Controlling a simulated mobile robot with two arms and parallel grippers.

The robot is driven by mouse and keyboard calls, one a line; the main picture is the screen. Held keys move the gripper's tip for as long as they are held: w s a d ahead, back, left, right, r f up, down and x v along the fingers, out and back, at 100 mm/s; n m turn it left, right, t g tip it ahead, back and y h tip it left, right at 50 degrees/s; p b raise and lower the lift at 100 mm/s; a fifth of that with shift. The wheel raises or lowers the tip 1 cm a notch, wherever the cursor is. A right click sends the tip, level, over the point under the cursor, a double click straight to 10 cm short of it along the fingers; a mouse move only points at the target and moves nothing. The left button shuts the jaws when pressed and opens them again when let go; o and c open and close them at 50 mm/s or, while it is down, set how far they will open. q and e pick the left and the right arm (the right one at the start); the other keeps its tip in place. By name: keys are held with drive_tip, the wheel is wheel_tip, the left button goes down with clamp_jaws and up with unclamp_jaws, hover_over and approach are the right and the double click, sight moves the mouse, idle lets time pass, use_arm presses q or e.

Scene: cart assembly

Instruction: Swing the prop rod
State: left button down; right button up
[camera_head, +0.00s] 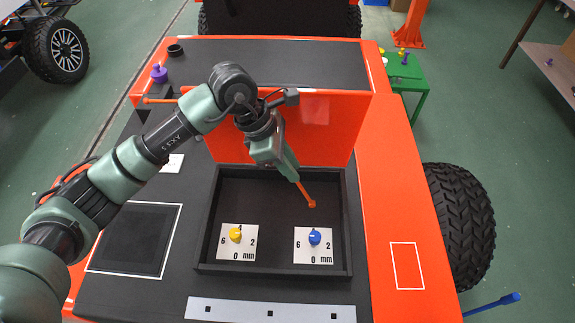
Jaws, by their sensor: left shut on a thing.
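My left gripper (293,174) reaches in from the left over the black open box (282,183) in the middle of the cart. It is shut on an orange prop rod (305,193), whose round-tipped lower end points down and to the right above the box. The rod's upper part is hidden by the gripper. An orange raised panel (335,130) stands upright behind the box. My right gripper is not in view.
Inside the box are a white plate with a yellow knob (235,234) and one with a blue knob (314,237). A purple knob (159,73) and black ring (175,50) are at the back left. A green table (410,75) stands at back right.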

use_arm(q)
drive_tip(key=d, duration=0.1)
drive_tip(key=d+r, duration=0.1)
drive_tip(key=d, duration=0.1)
drive_tip(key=shift+d+b, duration=0.25)
drive_tip(key=shift+b, duration=0.05)
drive_tip(key=c, duration=1.2)
unclamp_jaws()
drive_tip(key=a+b, duration=0.1)
drive_tip(key=a, duration=0.3)
drive_tip(key=a+b, duration=0.2)
drive_tip(key=a, duration=0.2)
drive_tip(key=a+r+b, duration=0.1)
drive_tip(key=a, duration=0.3)
drive_tip(key=shift+a+b, duration=0.3)
drive_tip(key=shift+b, duration=0.05)
